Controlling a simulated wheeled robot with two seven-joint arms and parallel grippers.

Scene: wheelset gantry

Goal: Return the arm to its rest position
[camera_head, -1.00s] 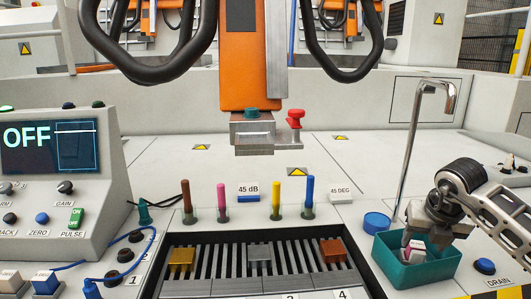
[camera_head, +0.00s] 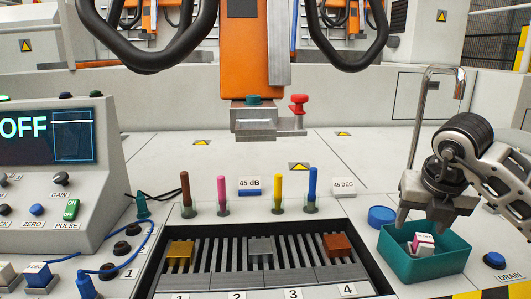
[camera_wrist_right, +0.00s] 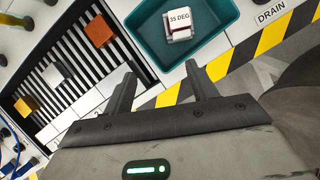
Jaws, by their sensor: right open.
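My right gripper (camera_head: 421,220) is open and empty, raised just above the teal bin (camera_head: 408,268). A small white-and-pink block (camera_head: 422,244) lies in the bin, apart from the fingers. In the right wrist view the open fingers (camera_wrist_right: 160,88) show with nothing between them. My left gripper is in neither view.
A slotted tray (camera_head: 205,255) holds gold, grey and copper blocks. Coloured pegs stand behind it. A tall chrome pipe (camera_head: 420,120) rises behind the bin, close to my right gripper. The control box (camera_head: 60,180) is at left. An orange column with a probe head (camera_head: 268,122) hangs at the centre.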

